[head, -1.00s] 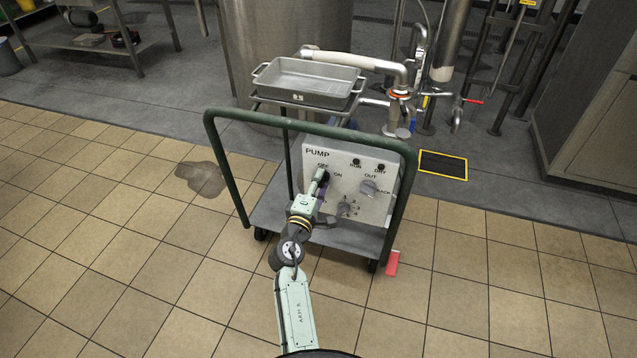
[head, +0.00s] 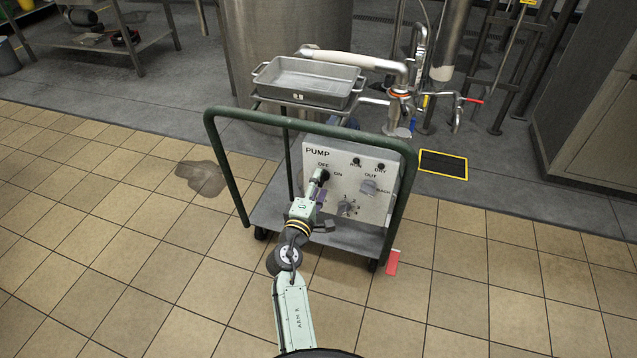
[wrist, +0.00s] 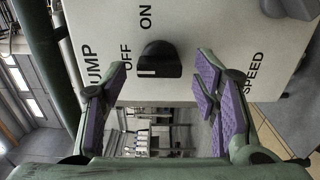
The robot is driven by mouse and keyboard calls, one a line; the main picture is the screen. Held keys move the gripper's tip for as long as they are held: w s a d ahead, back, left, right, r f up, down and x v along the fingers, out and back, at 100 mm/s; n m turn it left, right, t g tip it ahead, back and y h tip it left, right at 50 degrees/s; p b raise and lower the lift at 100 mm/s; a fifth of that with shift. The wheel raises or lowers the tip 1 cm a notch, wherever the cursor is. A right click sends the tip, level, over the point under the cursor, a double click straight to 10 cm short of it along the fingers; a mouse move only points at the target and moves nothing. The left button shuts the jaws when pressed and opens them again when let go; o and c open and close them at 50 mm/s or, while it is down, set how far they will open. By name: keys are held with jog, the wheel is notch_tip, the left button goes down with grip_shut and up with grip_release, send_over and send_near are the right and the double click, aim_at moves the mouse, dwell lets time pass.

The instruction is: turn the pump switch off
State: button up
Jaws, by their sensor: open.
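The pump switch (wrist: 160,58) is a black knob on the light panel of the pump box (head: 350,190), with OFF and ON printed beside it. Its white line lies at the knob's lower left in the wrist view, nearer OFF than ON. The knob also shows dark in the head view (head: 324,174), partly behind my gripper. My gripper (wrist: 163,70) is open, with purple finger pads on either side of the knob's line in the wrist view. A gap shows between each pad and the knob. In the head view my gripper (head: 317,187) is in front of the panel.
The pump box stands on a cart with a green rail (head: 310,126). The grey OUT/BACK knob (head: 369,187) and the speed knob (head: 347,207) are close by on the panel. A metal tray (head: 308,82) is above. Tiled floor in front is largely clear.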

jog(key=v, duration=0.6)
jog(key=shift+s, duration=0.1)
